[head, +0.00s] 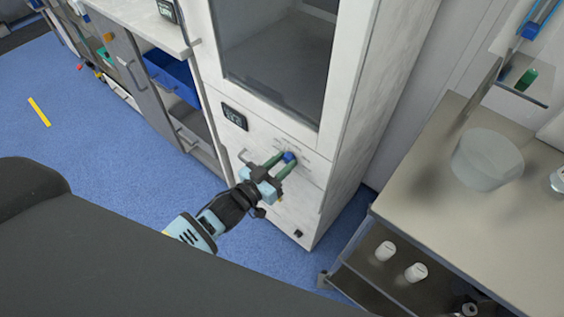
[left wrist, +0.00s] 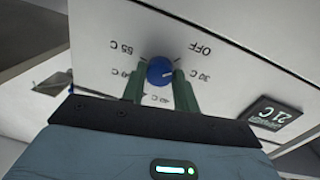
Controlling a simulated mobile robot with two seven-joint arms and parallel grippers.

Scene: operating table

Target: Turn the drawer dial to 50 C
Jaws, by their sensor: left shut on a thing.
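The blue dial (head: 289,156) is on the white front panel below the cabinet's window. A small pale mark on the dial seems to point towards the 30 C side. My left gripper (head: 281,164) is shut on the dial, with one green finger on each side. My right gripper is not in view.
The white cabinet (head: 345,120) has a dark display (head: 235,117) and a handle near the dial. A bench (head: 455,200) with a clear bowl (head: 487,159) stands at right, with white containers on its lower shelf. Open blue floor (head: 80,140) lies at left.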

